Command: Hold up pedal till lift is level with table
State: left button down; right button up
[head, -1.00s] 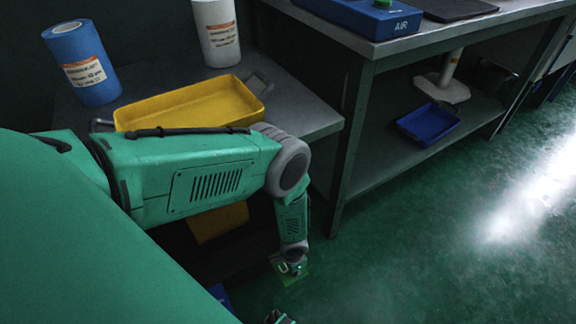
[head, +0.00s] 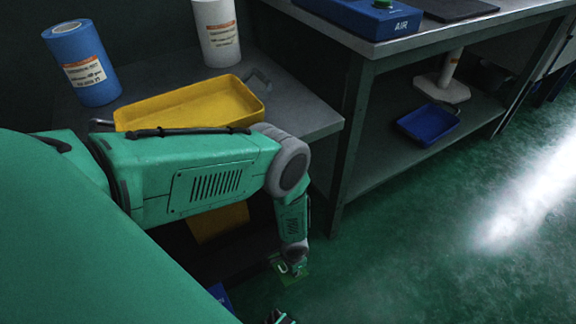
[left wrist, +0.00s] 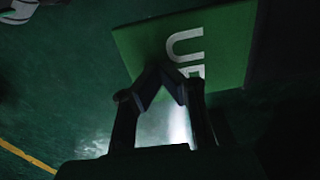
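A green pedal (left wrist: 225,45) with white letters, "U" and part of another, fills the upper middle of the left wrist view. In the head view the pedal (head: 303,274) is low near the floor. My left gripper (left wrist: 164,70) has its fingertips together over the pedal's lower edge; whether they press on it I cannot tell. In the head view my left gripper (head: 292,262) reaches down to the pedal. A grey surface (head: 310,115) bears a yellow tray (head: 195,100) and sits lower than the bench top (head: 400,42); I cannot tell if it is the lift. My right gripper is not clearly seen.
A blue roll (head: 82,65) and a white roll (head: 217,35) stand on the grey surface. The bench holds a blue box marked AIR (head: 365,15). A blue tray (head: 428,123) lies on its lower shelf. Open green floor (head: 430,230) is at the right.

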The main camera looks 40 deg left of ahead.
pick_arm(q)
jog(key=shift+s+a+f, duration=0.25)
jog(key=shift+s+a, duration=0.15)
jog(key=shift+r+p, duration=0.45)
jog(key=r+p, duration=0.2)
jog(key=r, duration=0.1)
jog(key=w+r+p, duration=0.1)
jog(key=r+p, duration=0.1)
jog(key=shift+a, duration=0.25)
jog(key=shift+r, duration=0.25)
jog(key=shift+d+f, duration=0.1)
jog(key=shift+d, duration=0.1)
jog(key=shift+s+f, duration=0.1)
jog(key=shift+s+d, duration=0.1)
jog(key=shift+d, duration=0.05)
